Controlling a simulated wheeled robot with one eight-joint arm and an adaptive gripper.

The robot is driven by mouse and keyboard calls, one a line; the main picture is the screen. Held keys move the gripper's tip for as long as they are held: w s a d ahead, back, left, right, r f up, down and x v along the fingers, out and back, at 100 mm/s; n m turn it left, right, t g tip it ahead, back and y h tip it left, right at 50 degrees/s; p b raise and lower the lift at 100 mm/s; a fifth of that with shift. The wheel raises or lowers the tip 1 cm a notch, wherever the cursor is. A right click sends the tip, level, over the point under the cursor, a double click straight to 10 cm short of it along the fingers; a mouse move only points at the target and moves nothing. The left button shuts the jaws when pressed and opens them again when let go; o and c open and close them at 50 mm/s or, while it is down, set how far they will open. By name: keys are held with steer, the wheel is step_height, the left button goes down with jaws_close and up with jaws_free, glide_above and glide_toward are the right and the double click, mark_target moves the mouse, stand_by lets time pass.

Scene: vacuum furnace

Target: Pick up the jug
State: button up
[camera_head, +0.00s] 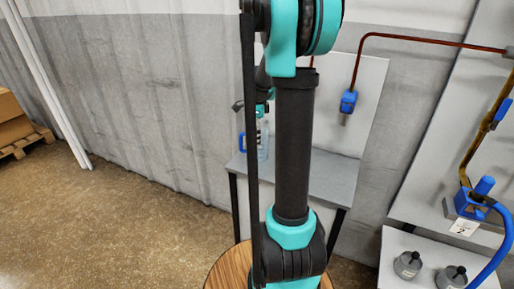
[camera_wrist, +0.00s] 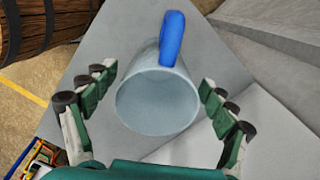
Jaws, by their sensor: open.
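The jug (camera_wrist: 157,100) is a pale grey-blue vessel with a blue handle (camera_wrist: 172,38). In the wrist view its round open mouth faces the camera, between and a little beyond my fingers, with the handle at the far side. My gripper (camera_wrist: 157,98) is open, with one green finger on each side of the jug and visible gaps to it. In the head view the jug (camera_head: 262,143) stands on a grey table (camera_head: 333,178), partly hidden behind my arm. My gripper (camera_head: 254,106) shows just above it, also partly hidden.
A copper pipe with a blue valve (camera_head: 348,102) hangs above the table, to the right of my arm. A wooden barrel (camera_wrist: 45,25) stands at upper left in the wrist view. Two grey weights (camera_head: 430,270) sit on a surface at lower right. Open floor lies to the left.

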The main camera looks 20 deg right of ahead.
steer(key=shift+s+d+f, duration=0.1)
steer(key=shift+f, duration=2.2)
steer(key=c, duration=1.3)
steer(key=shift+r, duration=0.1)
